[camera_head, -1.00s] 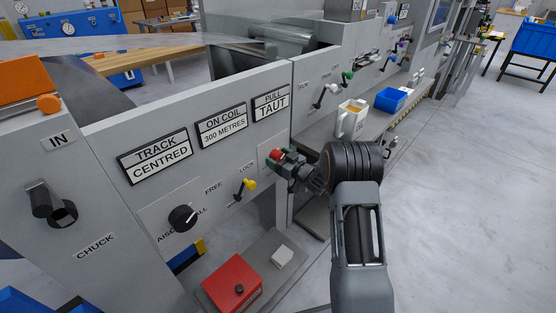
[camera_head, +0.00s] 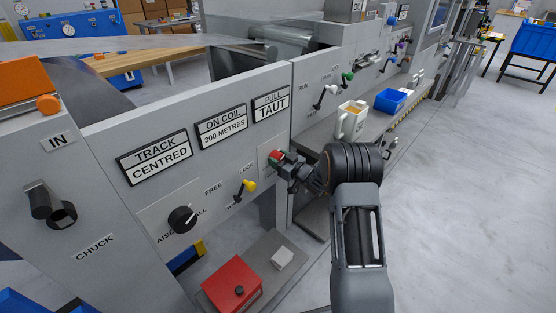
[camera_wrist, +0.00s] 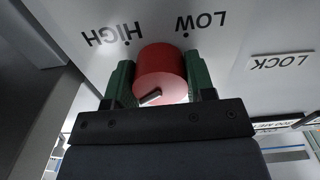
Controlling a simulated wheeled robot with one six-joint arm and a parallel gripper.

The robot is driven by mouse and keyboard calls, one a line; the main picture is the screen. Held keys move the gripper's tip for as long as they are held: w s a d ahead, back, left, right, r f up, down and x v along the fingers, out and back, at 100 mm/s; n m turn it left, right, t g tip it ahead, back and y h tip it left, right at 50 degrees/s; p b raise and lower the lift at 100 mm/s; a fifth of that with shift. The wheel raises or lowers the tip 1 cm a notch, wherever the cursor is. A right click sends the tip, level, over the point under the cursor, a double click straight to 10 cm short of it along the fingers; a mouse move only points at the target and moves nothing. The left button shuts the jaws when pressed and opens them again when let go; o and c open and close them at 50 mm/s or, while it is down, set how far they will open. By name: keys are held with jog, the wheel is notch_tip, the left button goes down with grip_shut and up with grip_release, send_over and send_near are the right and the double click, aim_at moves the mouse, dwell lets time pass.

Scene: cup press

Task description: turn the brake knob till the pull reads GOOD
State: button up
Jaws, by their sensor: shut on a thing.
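The brake knob (camera_wrist: 160,72) is red and round, with a short dark mark on its face. It sits on the grey panel between the words HIGH and LOW, upside down in the wrist view. My gripper (camera_wrist: 160,85) is shut on it, with a green-padded finger on each side. In the head view the red knob (camera_head: 275,156) shows at the tip of my gripper (camera_head: 281,160), partly hidden by it. The pull sign (camera_head: 271,104), up and left of the knob, reads TAUT.
A lever with a yellow knob (camera_head: 249,185) is left of my gripper, below LOCK. A black knob (camera_head: 182,218) is further left. Signs read TRACK CENTRED (camera_head: 155,157) and ON COIL 300 METRES (camera_head: 222,126).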

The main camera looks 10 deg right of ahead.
jog(key=n+b, duration=0.3)
jog(key=shift+f+n, duration=0.15)
jog(key=shift+n, duration=0.15)
jog(key=shift+n+b, duration=0.9)
jog(key=shift+n, duration=0.3)
jog(key=o, duration=0.9)
jog(key=shift+r, duration=0.2)
